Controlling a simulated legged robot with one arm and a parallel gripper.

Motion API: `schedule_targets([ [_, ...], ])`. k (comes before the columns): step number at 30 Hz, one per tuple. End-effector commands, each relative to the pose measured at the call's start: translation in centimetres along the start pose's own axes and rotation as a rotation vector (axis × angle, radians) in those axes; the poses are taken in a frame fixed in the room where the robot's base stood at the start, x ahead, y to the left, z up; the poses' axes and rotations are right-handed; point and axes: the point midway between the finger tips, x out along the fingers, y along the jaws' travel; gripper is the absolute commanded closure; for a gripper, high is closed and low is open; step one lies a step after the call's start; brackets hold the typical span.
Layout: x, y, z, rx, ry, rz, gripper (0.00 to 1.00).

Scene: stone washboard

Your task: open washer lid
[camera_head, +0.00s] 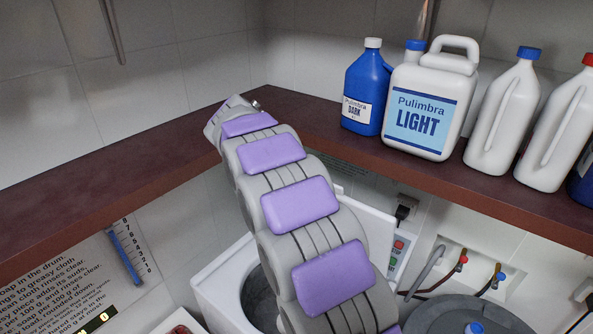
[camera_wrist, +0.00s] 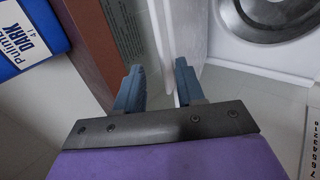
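The white washer (camera_head: 215,290) stands at the bottom centre of the head view, partly behind my arm. Its round drum opening (camera_head: 258,297) is uncovered. In the wrist view the drum (camera_wrist: 275,12) shows at the upper right. A white upright panel (camera_wrist: 186,35), which looks like the raised lid seen nearly edge-on, stands left of the drum. My gripper (camera_wrist: 159,83) is open, with two blue-grey fingers apart. The panel's lower edge reaches the gap between them; I cannot tell whether they touch it. My fingers are hidden in the head view.
A dark red shelf (camera_head: 110,200) runs along both walls above the washer. It holds a blue bottle (camera_head: 363,90), a white LIGHT jug (camera_head: 425,105) and other bottles on the right. A grey lidded tub (camera_head: 470,315) stands right of the washer, below taps and hoses (camera_head: 460,265).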

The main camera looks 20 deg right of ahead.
Motion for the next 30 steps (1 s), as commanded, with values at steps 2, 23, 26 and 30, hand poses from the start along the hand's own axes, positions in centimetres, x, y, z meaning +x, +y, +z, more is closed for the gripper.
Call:
schedule_targets([
  [2, -1.7, 0.0, -0.1, -0.001, 0.002, 0.002, 0.62],
  [23, -6.3, 0.0, 0.0, -0.002, -0.001, -0.001, 0.62],
  [26, -6.2, -0.3, 0.3, 0.002, -0.004, -0.007, 0.62],
  [30, -5.3, -2.2, 2.9, 0.028, -0.023, -0.049, 0.62],
])
